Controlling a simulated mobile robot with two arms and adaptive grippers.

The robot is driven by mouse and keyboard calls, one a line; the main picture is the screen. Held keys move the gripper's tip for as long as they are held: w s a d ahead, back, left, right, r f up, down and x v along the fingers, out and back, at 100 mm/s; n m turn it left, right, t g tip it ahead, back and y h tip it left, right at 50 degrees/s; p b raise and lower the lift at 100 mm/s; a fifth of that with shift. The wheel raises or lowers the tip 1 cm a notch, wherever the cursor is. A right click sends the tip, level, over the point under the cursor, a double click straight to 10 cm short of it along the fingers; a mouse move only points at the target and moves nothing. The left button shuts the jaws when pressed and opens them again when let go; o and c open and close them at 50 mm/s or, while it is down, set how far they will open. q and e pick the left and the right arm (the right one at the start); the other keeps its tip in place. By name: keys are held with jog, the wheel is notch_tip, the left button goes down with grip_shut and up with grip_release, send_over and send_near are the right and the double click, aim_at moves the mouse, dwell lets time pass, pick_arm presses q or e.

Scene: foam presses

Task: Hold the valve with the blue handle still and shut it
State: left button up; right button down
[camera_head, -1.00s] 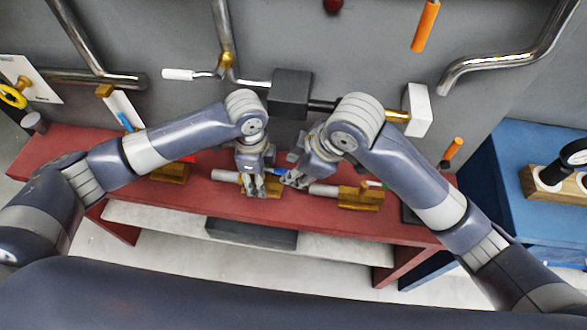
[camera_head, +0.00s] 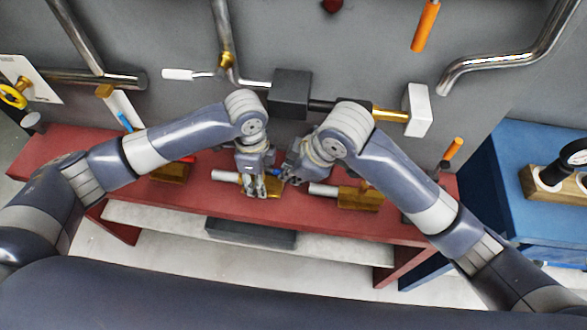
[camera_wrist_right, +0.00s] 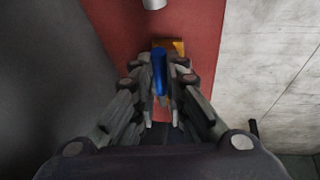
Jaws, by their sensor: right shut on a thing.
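The valve with the blue handle sits on the red bench (camera_head: 330,212); its pale pipe end (camera_head: 226,176) and part of its brass body show in the head view. My left gripper (camera_head: 262,187) points down at the brass body and hides much of it. I cannot tell whether its fingers touch it or are closed. My right gripper (camera_head: 290,178) is just right of it, and mostly hides the handle there. In the right wrist view the blue handle (camera_wrist_right: 158,72) is between the fingers of my right gripper (camera_wrist_right: 160,112), which is shut on it, with brass (camera_wrist_right: 177,46) behind.
Another brass valve (camera_head: 362,200) stands close on the right, and one (camera_head: 170,173) on the left of the bench. A grey wall with pipes and a dark block (camera_head: 290,95) rises behind. A blue table (camera_head: 530,220) stands at the right.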

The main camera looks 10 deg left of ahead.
jog(key=shift+s, duration=0.15)
jog(key=s+a+m+t+h, duration=0.2)
jog(key=s+a+m, duration=0.3)
jog(key=m, duration=0.5)
jog(key=shift+s+m+h, duration=0.3)
jog(key=shift+s+h, duration=0.2)
jog(key=shift+h, duration=0.4)
jog(key=shift+s+a, duration=0.1)
jog(key=c, duration=1.6)
grip_release()
jog(key=shift+w+d, duration=0.2)
jog(key=shift+w, duration=0.1)
jog(key=shift+d, duration=0.1)
